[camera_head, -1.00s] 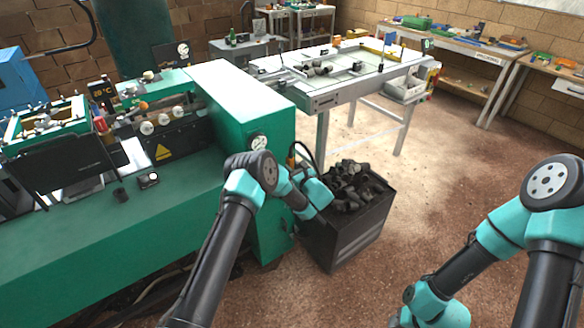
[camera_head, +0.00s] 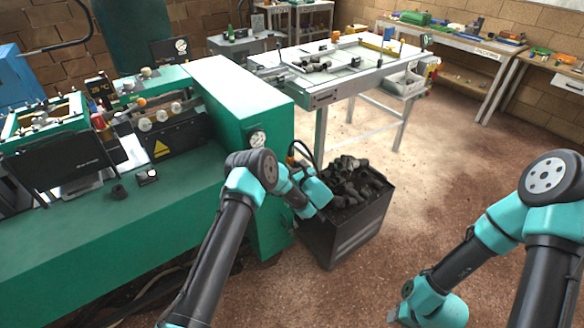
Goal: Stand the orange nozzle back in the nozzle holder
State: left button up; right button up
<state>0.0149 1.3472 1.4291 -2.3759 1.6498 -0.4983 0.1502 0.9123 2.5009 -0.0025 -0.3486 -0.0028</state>
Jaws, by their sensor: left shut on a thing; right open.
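My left arm reaches over the front of the green machine. Its teal wrist (camera_head: 316,191) is between the machine's end and a dark bin. The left gripper's fingers, and anything in them, are hidden. A small orange piece (camera_head: 291,160) shows beside a black hose at the machine's end; I cannot tell whether it is the nozzle. A round orange piece (camera_head: 140,103) sits on top of the machine; I cannot tell what it is. I cannot make out the nozzle holder.
The green machine (camera_head: 160,235) fills the left side. The dark bin (camera_head: 345,240) of black pieces stands on the floor beside it. A white-topped table (camera_head: 355,80) is behind. Benches (camera_head: 440,38) line the back wall. The brown floor at right is open.

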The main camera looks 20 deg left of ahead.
pick_arm(q)
jog(key=shift+f, duration=0.45)
dwell(0.3)
jog(key=o, duration=1)
jog(key=shift+d, duration=0.1)
jog(key=v, duration=1.7)
jog(key=shift+s+f, duration=0.1)
jog(key=shift+s, duration=0.05)
